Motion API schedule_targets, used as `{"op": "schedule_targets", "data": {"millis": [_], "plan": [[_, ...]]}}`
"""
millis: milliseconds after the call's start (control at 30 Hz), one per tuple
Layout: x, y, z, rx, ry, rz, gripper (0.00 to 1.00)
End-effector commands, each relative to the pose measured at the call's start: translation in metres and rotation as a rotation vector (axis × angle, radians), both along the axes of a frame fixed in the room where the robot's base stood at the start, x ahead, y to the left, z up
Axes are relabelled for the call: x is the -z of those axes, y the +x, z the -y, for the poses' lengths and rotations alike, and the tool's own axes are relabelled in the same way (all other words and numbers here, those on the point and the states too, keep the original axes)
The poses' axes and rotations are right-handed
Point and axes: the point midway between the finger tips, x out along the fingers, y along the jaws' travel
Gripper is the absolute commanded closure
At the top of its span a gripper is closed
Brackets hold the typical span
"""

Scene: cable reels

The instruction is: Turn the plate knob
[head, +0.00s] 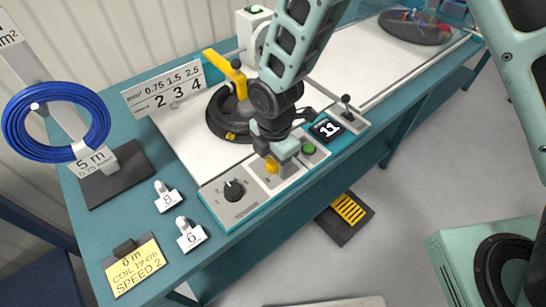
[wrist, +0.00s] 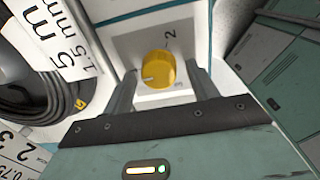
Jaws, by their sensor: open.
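A round yellow knob (wrist: 158,70) stands on a pale square plate (wrist: 125,42) marked 2 and 3 in the wrist view. A small pale mark shows at the left of its top. My gripper (wrist: 165,82) is open, with one finger on each side of the knob; I cannot tell whether they touch it. In the head view, my gripper (head: 277,158) is over the control panel, and the yellow knob (head: 271,165) shows just below it. A black knob (head: 233,190) is on the panel to its left.
A green button (head: 309,149), a display reading 11 (head: 326,129) and a black-topped lever (head: 347,108) are to the right. A black reel (head: 226,118) with a yellow arm lies behind. A blue cable coil (head: 57,122) and numbered tags (head: 190,236) are at left.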

Motion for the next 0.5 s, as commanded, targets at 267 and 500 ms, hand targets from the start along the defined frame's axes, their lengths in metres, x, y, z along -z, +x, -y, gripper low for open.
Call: {"op": "schedule_targets", "data": {"millis": [267,500], "plan": [[-0.0003,-0.0001,-0.0002,0.0,0.0,0.0,0.86],[-0.0004,-0.0001,-0.0003,0.009,0.0,0.0,0.86]]}}
